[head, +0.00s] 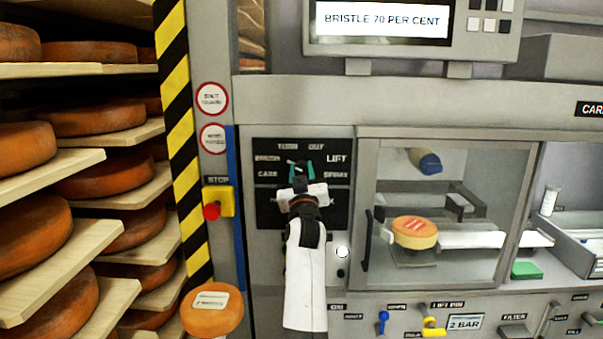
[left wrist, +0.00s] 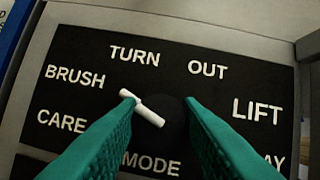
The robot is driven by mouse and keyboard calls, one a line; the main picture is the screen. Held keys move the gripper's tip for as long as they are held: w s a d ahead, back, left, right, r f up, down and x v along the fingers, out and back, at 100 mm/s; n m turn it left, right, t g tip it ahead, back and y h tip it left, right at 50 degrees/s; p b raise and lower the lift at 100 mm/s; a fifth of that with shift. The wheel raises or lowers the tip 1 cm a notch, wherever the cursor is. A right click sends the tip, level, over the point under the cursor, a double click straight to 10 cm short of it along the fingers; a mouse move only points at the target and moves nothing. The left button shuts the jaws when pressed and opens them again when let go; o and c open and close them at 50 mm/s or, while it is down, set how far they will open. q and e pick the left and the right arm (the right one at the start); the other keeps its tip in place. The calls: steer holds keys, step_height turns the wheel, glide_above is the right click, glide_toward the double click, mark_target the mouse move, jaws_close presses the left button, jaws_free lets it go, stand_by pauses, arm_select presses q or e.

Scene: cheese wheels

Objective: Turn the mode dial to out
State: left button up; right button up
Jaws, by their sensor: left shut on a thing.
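The black mode panel (head: 264,218) carries the words CARE, BRUSH, TURN, OUT, LIFT and SPRAY around a dial. In the left wrist view the dark round mode dial (left wrist: 174,117) sits between my green fingers, with a white pointer bar (left wrist: 143,108). The bar's outer end points up and left, nearest to BRUSH. The word OUT (left wrist: 208,69) is above and right of the dial. My left gripper (head: 301,171) is at the panel, shut on the dial; it also shows in the left wrist view (left wrist: 160,103). My right gripper is not in view.
A glazed cabinet (head: 365,210) with a cheese wheel (head: 414,232) inside stands right of the panel. A red stop button (head: 212,211) on a yellow box is to the left. Cheese shelves (head: 125,198) fill the left side.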

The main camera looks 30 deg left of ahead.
arm_select(q)
steer(key=shift+r+m+t+h+p, duration=0.1)
steer(key=shift+m+t+h+p, duration=0.3)
steer(key=shift+m+p, duration=0.45)
steer(key=m+h+p, duration=0.2)
steer(key=m+p, duration=0.1)
steer(key=m, duration=0.1)
steer(key=m+t+h+p, duration=0.1)
steer(key=m+h+p, duration=0.1)
steer(key=m+p, duration=0.1)
steer(key=m+h+p, duration=0.2)
steer(key=m, duration=0.3)
steer(key=shift+s+a+r+m+p, duration=0.1)
steer(key=shift+a+r+m+p, duration=0.05)
steer(key=shift+m+p, duration=0.25)
steer(key=shift+m+h+p, duration=0.5)
steer(key=shift+m+p, duration=0.15)
steer(key=shift+m, duration=0.5)
steer(key=m+h+p, duration=0.1)
steer(key=m, duration=0.2)
steer(key=shift+m+g+h, duration=0.6)
steer(key=shift+m, duration=1.1)
